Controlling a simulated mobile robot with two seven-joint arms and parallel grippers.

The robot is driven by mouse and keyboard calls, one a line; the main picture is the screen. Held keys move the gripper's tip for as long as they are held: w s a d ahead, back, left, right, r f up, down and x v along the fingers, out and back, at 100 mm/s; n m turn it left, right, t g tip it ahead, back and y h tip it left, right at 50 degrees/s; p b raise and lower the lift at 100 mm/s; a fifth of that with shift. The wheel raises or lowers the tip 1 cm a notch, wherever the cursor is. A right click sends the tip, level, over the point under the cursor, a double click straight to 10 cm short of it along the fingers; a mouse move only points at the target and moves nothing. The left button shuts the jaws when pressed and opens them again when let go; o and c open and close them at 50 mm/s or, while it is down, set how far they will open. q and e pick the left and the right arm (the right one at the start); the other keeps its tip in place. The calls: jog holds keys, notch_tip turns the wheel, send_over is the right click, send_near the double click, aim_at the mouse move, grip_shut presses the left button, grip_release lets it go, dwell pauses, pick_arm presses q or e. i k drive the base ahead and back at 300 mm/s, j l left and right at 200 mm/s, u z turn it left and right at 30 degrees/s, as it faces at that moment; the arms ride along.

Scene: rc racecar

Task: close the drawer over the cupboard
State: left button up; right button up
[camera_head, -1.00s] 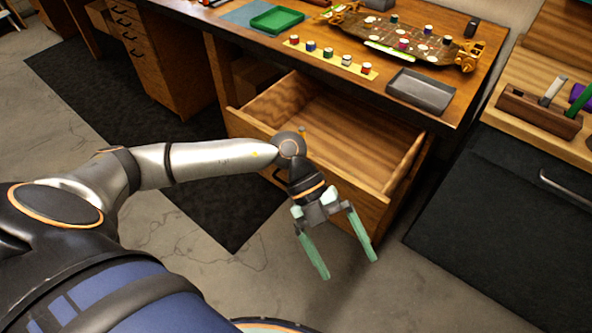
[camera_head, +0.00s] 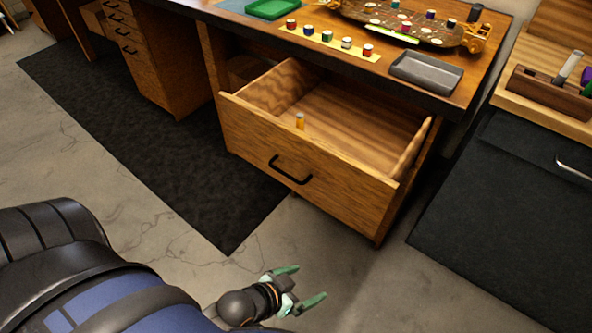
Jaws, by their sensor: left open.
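The wooden drawer (camera_head: 330,198) under the workbench is pulled out, with its inside showing. Its front has a black bar handle (camera_head: 290,170). The cupboard below the drawer is mostly hidden by the drawer front. My left gripper (camera_head: 306,285) is low in the picture, in front of and apart from the drawer. Its two green fingers are spread and empty. My right gripper is out of view.
The workbench top (camera_head: 485,65) holds a grey tray (camera_head: 426,72), a green tray (camera_head: 272,8), a row of small jars on a yellow strip (camera_head: 330,42) and a racecar chassis (camera_head: 400,22). A dark cabinet (camera_head: 500,200) stands at right. Floor before the drawer is clear.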

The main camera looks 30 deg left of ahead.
aim_at(356, 146)
jog(key=i+j+u, duration=0.1)
jog(key=u, duration=0.3)
jog(key=i+j+u, duration=0.15)
jog(key=j+u, duration=0.15)
jog(key=u, duration=0.15)
